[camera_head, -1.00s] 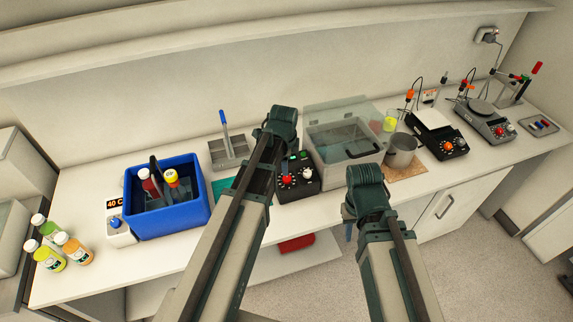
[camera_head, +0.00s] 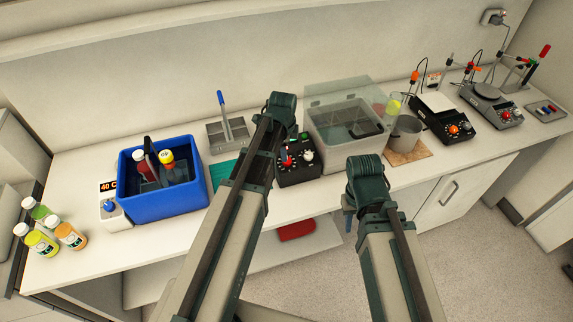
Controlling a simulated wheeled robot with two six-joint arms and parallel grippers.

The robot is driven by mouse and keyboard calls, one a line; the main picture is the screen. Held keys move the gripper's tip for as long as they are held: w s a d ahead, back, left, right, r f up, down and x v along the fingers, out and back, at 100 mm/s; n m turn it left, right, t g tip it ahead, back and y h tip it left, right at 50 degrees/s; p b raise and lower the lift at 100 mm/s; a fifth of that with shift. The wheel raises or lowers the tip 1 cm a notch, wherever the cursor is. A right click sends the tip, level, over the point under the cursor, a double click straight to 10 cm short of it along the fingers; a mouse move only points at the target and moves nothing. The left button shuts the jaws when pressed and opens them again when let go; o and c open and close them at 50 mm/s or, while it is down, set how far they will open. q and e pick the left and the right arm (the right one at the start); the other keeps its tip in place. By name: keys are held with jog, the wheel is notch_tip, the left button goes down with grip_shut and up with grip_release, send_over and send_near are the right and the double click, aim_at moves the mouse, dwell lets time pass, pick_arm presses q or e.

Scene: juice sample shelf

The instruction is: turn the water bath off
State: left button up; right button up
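The water bath is most likely the blue tub (camera_head: 192,204) at the left of the bench. A small white control box (camera_head: 115,214) with a blue knob (camera_head: 109,205) and a display reading 40 C (camera_head: 108,187) stands at its left front.
Several juice bottles (camera_head: 42,243) stand at the front left. A black control box (camera_head: 299,172) with a red knob and a clear lidded tank (camera_head: 345,135) are mid-bench. A metal beaker (camera_head: 404,134), black instruments and a small tray (camera_head: 545,112) stand right. Floor is clear at lower right.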

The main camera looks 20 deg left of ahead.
pick_arm(q)
jog(key=b+x, duration=0.6)
jog(key=x, duration=0.1)
jog(key=shift+w+f, duration=0.1)
jog(key=shift+f, duration=0.2)
grip_shut()
